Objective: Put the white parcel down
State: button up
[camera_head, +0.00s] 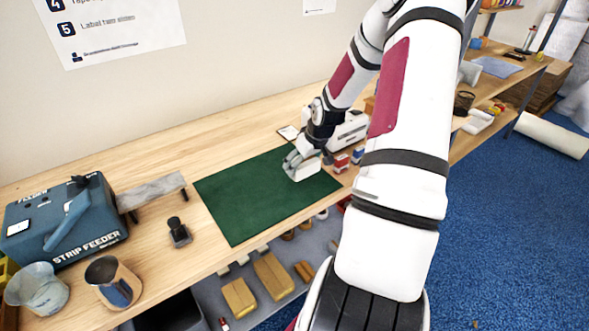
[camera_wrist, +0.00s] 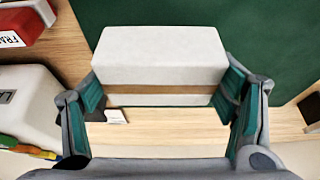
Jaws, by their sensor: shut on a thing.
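The white parcel (camera_wrist: 160,55) has a brown band along its side. In the wrist view it sits between the two fingers of my gripper (camera_wrist: 163,92), which are shut on its sides. In the head view the parcel (camera_head: 303,170) is under my gripper (camera_head: 300,158), over the right part of the green mat (camera_head: 235,205). I cannot tell whether its underside touches the mat. The mat also shows behind the parcel in the wrist view (camera_wrist: 275,45).
A blue strip feeder (camera_head: 65,225), a clear jug (camera_head: 38,288), a metal pitcher (camera_head: 113,283) and a black stamp (camera_head: 178,232) stand left of the mat. A white machine (camera_head: 349,130) and small red boxes (camera_head: 341,162) stand close on its right. The mat's left part is bare.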

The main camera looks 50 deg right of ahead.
jog(key=shift+w+d+f, duration=0.1)
jog(key=shift+w+f, duration=0.05)
jog(key=shift+w, duration=1.1)
jog(key=shift+f, duration=1.65)
jog(key=shift+f, duration=0.15)
jog(key=o, duration=1.3)
